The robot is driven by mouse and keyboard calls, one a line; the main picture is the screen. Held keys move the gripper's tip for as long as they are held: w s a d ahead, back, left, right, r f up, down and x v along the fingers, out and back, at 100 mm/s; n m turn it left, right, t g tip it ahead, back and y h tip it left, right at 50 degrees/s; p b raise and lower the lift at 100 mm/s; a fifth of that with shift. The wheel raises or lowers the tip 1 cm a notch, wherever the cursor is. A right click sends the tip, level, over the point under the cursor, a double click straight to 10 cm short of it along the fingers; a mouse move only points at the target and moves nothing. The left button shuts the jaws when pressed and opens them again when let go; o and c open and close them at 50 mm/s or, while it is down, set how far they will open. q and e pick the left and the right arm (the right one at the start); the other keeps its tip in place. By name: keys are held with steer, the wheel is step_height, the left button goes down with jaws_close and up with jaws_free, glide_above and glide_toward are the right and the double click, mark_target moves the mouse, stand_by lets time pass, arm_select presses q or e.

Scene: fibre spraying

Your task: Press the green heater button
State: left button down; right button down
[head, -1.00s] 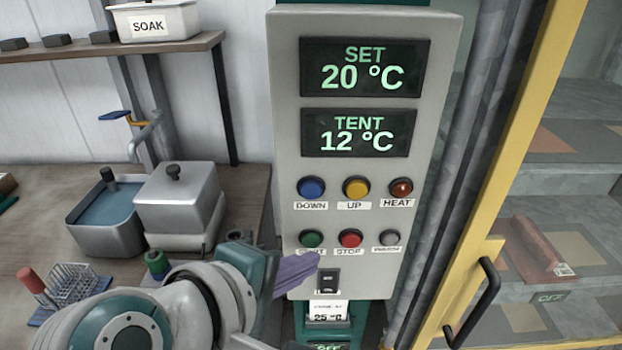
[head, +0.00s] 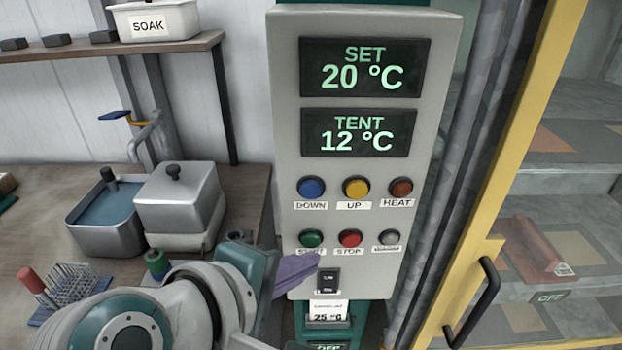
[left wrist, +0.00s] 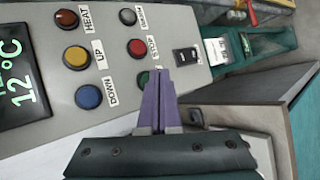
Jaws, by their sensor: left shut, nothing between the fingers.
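The green button (head: 311,238) is at the lower left of the grey control panel (head: 285,130), left of the red STOP button (head: 349,238). Its label is partly unreadable. My left gripper (head: 313,266) has purple fingers and is just below the green button in the head view. In the left wrist view the closed fingertips (left wrist: 158,78) overlap the green button (left wrist: 143,79), which is partly hidden behind them. I cannot tell whether they touch it. The gripper is shut and empty. My right gripper is not in view.
The panel also has a blue DOWN button (head: 311,187), a yellow UP button (head: 356,187), an orange-red HEAT button (head: 401,187) and a grey button (head: 389,237). Displays read SET 20 °C and TENT 12 °C. A yellow door frame (head: 520,140) stands to the right.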

arm_select(q)
steer(key=shift+w, duration=0.45)
steer(key=shift+w, duration=0.4)
stand_by(0.6)
steer(key=shift+s+p, duration=0.5)
steer(key=shift+s, duration=0.35)
